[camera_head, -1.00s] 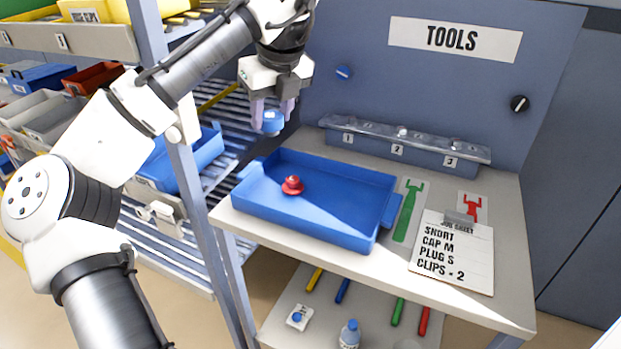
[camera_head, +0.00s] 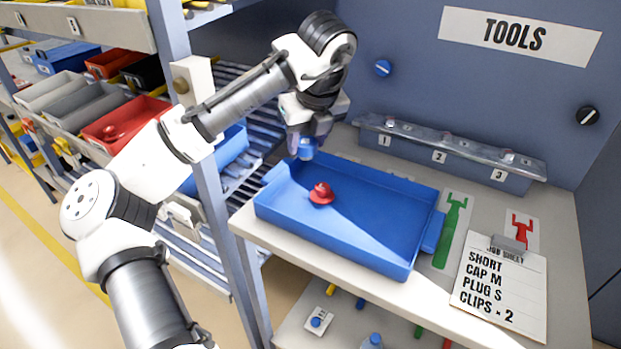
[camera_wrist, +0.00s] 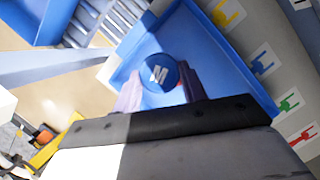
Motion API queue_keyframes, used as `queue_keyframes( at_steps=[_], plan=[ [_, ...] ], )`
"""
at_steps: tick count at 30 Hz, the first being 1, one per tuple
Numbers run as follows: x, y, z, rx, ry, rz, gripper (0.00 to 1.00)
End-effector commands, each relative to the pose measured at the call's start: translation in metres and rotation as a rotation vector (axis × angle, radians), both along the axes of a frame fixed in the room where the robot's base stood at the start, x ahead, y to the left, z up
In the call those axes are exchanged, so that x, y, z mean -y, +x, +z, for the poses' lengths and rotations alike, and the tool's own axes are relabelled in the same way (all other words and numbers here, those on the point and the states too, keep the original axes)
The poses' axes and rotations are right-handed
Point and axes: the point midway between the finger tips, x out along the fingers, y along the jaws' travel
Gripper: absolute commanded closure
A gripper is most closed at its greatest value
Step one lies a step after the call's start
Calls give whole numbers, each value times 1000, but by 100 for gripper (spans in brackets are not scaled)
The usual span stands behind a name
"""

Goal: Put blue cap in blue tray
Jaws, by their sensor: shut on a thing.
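My gripper (camera_head: 306,146) is shut on the blue cap (camera_head: 305,150). In the wrist view the blue cap (camera_wrist: 159,73) shows a white M on top and sits between my two fingers. The blue tray (camera_head: 340,245) lies on the workbench. In the head view the gripper and cap are by the tray's back left corner, above its rim; I cannot tell exactly how high. A red part (camera_head: 321,193) with a round flange sits in the left part of the tray. The tray also shows under the cap in the wrist view (camera_wrist: 200,40).
A rail with slots numbered 1 to 3 (camera_head: 450,155) stands behind the tray. A job sheet clipboard (camera_head: 500,290) and green and red tool outlines lie to the right. A grey rack post (camera_head: 215,215) and shelves with bins stand left. The tray's right half is empty.

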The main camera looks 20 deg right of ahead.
Motion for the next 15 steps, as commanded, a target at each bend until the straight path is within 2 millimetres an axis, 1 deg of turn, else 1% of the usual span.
queue_keyframes(
  at_steps=[1, 3, 6, 13, 15],
  plan=[
    [-1, 0, -12, -1, 2, 1, 80],
    [-1, 0, -27, 0, 3, 1, 80],
    [-1, 0, -43, 0, 1, 0, 80],
    [0, 0, -59, 1, 1, 1, 80],
    [-1, 0, -69, -1, 1, 0, 80]
  ],
)
